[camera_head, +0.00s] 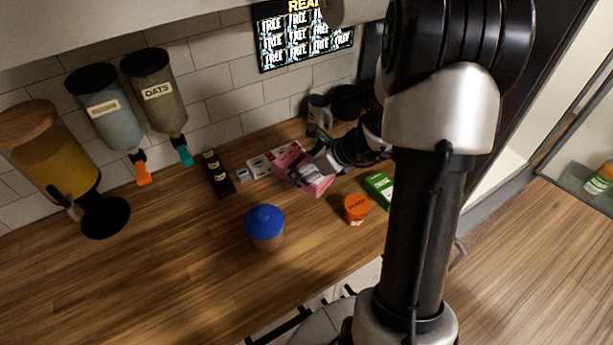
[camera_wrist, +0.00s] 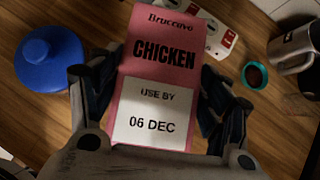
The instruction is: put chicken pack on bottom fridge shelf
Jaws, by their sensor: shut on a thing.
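The chicken pack (camera_head: 319,187) is a pink pack over the wooden counter in the head view. In the wrist view the pack (camera_wrist: 160,76) fills the middle, its label reading "CHICKEN" and "USE BY 06 DEC" towards the camera. My gripper (camera_head: 306,174) is shut on it, with one finger on each side; the gripper also frames it in the wrist view (camera_wrist: 160,100). I cannot tell how far the pack is above the counter. A pale cabinet at the right, partly behind my arm, may be the fridge; its bottom shelf is not clearly visible.
A blue-lidded jar (camera_head: 264,224), an orange-lidded tub (camera_head: 356,208) and a green box (camera_head: 379,188) stand near the pack. A metal jug (camera_head: 319,112) is behind. Dispensers line the left wall. An orange-capped bottle (camera_head: 599,180) is far right. The front-left counter is clear.

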